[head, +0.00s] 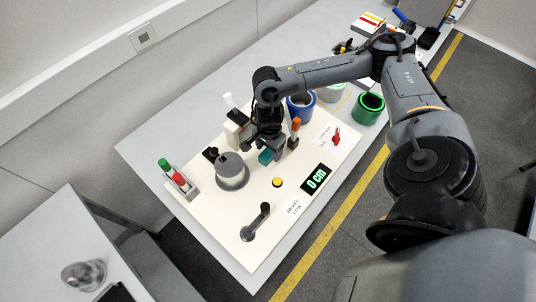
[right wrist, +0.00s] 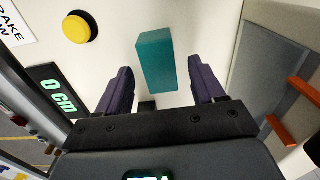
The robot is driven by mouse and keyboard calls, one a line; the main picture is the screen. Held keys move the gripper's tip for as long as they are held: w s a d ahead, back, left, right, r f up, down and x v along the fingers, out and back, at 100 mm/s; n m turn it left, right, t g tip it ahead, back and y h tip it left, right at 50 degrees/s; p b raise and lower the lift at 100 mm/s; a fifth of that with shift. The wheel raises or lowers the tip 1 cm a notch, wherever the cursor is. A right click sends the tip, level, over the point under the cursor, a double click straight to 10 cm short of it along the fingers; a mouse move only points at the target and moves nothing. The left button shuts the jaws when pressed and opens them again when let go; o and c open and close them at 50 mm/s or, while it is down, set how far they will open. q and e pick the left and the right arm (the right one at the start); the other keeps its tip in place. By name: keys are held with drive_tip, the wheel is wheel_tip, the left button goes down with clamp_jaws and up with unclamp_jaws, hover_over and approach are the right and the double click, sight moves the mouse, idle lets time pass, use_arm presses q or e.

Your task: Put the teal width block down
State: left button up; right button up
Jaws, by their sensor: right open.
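The teal width block (head: 265,156) is on the cream panel board (head: 236,258), beneath my right gripper (head: 270,148). In the right wrist view the teal block (right wrist: 156,60) sits between the two purple fingers of my right gripper (right wrist: 160,72). The gripper is open, with a clear gap between each finger and the block. I cannot tell whether the block's underside is flat on the board. My left gripper is not in view.
A grey round dial (head: 231,172), a yellow button (head: 277,182), a black lever (head: 256,222) and a "0 cm" display (head: 316,179) are on the board. Blue (head: 300,106) and green (head: 369,108) cups stand at the back.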

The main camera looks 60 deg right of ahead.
drive_tip(key=shift+f, duration=1.15)
drive_tip(key=shift+c, duration=0.3)
drive_tip(key=c, duration=1.1)
drive_tip(key=shift+r, duration=0.1)
